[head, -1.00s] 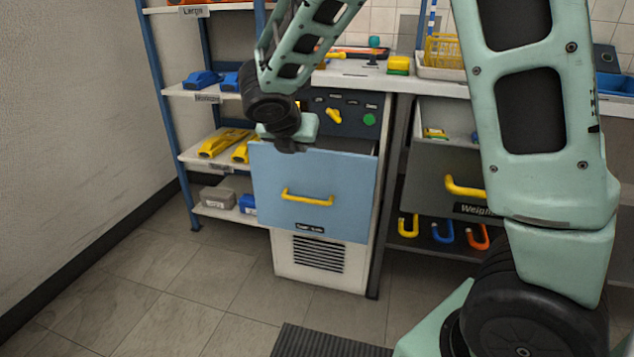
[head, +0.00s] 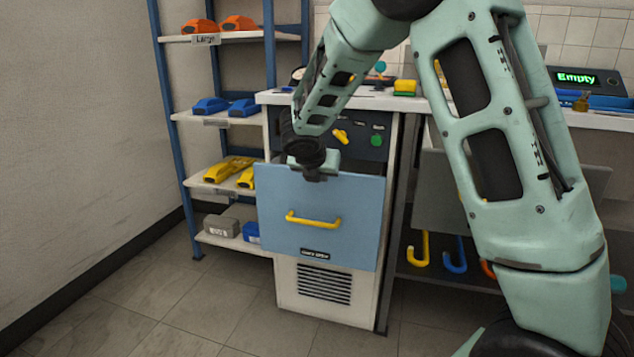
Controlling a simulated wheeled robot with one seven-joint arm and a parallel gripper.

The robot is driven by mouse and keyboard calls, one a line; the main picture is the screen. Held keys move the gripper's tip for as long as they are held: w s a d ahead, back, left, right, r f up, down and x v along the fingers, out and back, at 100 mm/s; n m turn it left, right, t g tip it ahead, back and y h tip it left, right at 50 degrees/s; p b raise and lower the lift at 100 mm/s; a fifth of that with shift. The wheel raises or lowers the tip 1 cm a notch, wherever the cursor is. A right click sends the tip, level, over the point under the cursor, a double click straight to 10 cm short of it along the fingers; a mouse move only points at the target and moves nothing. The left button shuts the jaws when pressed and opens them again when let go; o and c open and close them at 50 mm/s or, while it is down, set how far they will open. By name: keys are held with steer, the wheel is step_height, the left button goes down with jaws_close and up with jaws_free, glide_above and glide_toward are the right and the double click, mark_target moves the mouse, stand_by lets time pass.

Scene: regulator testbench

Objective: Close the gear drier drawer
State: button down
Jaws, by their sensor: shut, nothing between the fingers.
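The gear drier drawer has a light blue front (head: 350,205) with a yellow handle (head: 313,220) and a dark label below it. The front stands out from the white drier cabinet (head: 365,300), so the drawer is open. My gripper (head: 314,177) is shut and empty at the top edge of the drawer front, left of its middle. It overlaps the edge in the picture; I cannot tell whether it touches. The inside of the drawer is hidden.
A control panel with a yellow knob (head: 341,137) and a green button (head: 377,140) is above the drawer. A shelf rack (head: 217,117) with blue, yellow and orange parts stands left. A second unit with coloured hooks (head: 455,255) is right. Floor in front is clear.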

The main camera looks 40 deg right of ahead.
steer(key=shift+w+d, duration=0.25)
steer(key=shift+d, duration=0.1)
steer(key=w+d+p, duration=0.5)
steer(key=d, duration=0.2)
steer(key=shift+w+d+r, duration=0.15)
steer(key=shift+w, duration=0.15)
steer(key=shift+d, duration=0.1)
